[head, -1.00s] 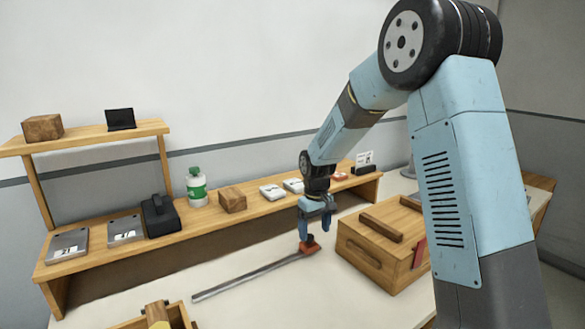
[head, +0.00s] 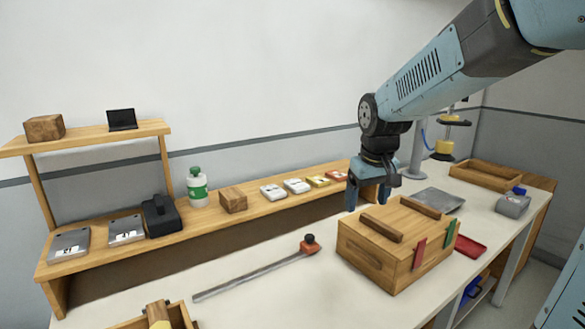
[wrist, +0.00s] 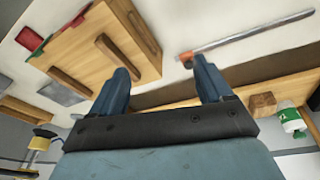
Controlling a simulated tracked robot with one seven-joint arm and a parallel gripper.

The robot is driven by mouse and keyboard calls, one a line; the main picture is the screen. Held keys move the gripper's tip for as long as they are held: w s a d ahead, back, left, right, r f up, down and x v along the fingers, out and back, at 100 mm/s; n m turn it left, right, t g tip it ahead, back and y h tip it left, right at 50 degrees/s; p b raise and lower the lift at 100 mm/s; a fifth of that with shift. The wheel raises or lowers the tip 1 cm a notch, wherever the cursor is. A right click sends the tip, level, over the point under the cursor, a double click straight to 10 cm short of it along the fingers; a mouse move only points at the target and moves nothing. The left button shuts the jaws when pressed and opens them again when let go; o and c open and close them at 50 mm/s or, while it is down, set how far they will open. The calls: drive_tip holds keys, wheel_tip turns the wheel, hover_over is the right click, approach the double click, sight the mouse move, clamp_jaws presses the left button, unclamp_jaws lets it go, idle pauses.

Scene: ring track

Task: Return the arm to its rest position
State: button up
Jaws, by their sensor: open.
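My arm reaches in from the upper right of the head view. My gripper (head: 371,197) hangs above the back left part of the wooden box, fingers pointing down. It is open and empty; in the wrist view the two blue fingers (wrist: 165,82) stand apart with nothing between them. A long grey bar with a red and black end (head: 260,272) lies on the white table left of the box, apart from my gripper. The bar also shows in the wrist view (wrist: 245,37).
The wooden box (head: 380,258) with two bars on top stands below my gripper. A wooden shelf (head: 215,235) along the wall holds a green-white bottle (head: 197,187), a block (head: 233,200) and small cards. A red tray (head: 469,246) and a yellow-topped stand (head: 444,150) are at right.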

drive_tip(key=s+d+r+m+t, duration=0.1)
drive_tip(key=s+d+r, duration=0.1)
drive_tip(key=s, duration=0.7)
drive_tip(key=s+d+r+m+t, duration=0.1)
drive_tip(key=s+d, duration=0.3)
drive_tip(key=s, duration=0.6)
drive_tip(key=shift+d+r+m+t, duration=0.15)
drive_tip(key=shift+r+m+t, duration=0.25)
drive_tip(key=shift+r+m, duration=0.3)
drive_tip(key=shift+c, duration=0.2)
idle(1.3)
